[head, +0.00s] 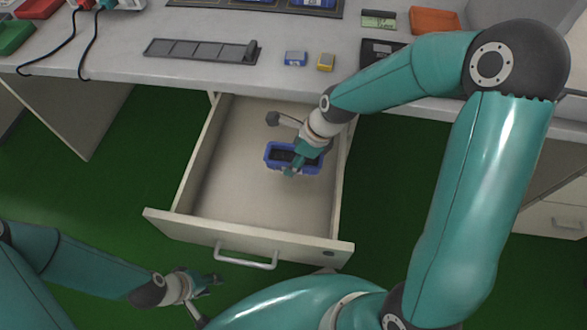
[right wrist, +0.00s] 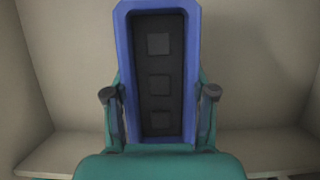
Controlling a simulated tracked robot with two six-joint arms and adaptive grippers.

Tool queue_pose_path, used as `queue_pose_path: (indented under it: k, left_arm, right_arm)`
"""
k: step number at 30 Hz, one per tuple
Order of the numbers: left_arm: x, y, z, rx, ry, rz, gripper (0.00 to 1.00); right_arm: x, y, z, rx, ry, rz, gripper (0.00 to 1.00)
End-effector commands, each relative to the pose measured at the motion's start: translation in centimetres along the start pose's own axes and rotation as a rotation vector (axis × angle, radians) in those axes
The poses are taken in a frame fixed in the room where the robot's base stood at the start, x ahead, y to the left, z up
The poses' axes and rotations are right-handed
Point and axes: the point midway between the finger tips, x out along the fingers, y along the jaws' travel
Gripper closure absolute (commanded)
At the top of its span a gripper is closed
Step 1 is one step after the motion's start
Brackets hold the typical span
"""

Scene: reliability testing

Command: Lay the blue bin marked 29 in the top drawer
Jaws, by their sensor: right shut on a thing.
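The blue bin (head: 312,166) with a dark inside is over the open top drawer (head: 225,190), towards its right side. In the right wrist view the bin (right wrist: 192,60) shows a dark insert with square recesses; no number is readable. My right gripper (head: 292,168) is shut on the bin, with one finger on each side in the right wrist view (right wrist: 160,105). I cannot tell whether the bin touches the drawer floor. My left gripper (head: 210,281) is empty, low in front of the drawer, with its fingers apart.
The drawer's front panel with a handle (head: 246,260) faces me. The left half of the drawer is free.

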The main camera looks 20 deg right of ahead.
Motion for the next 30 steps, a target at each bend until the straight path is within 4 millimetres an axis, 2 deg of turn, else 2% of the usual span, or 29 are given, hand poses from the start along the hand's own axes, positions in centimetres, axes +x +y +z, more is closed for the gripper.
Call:
queue_pose_path:
  k: [4, 12, 22, 23, 27, 30]
  left_arm:
    - [0.3, -0.1, 0.0, 0.000, 0.000, 0.000, 0.60]
    - [1.4, -0.5, 0.0, 0.000, 0.000, 0.000, 0.60]
    - [1.4, -0.5, 0.0, 0.000, 0.000, 0.000, 0.60]
    - [1.4, -0.5, 0.0, 0.000, 0.000, 0.000, 0.60]
    - [1.3, -0.5, 0.0, 0.000, 0.000, 0.000, 0.60]
    - [1.3, -0.5, 0.0, 0.000, 0.000, 0.000, 0.60]
  right_arm:
    - [0.9, 0.0, -0.4, 0.002, 0.000, 0.001, 0.87]
    - [4.1, 0.0, -1.8, 0.002, 0.001, 0.001, 0.87]
    - [4.2, 0.0, -1.8, 0.001, 0.000, 0.000, 0.87]
    - [4.3, 0.0, -1.8, 0.001, 0.000, 0.000, 0.43]
    - [4.2, 0.0, -1.8, 0.001, 0.000, 0.000, 0.19]
    - [4.2, 0.0, -1.8, 0.001, 0.000, 0.000, 0.19]
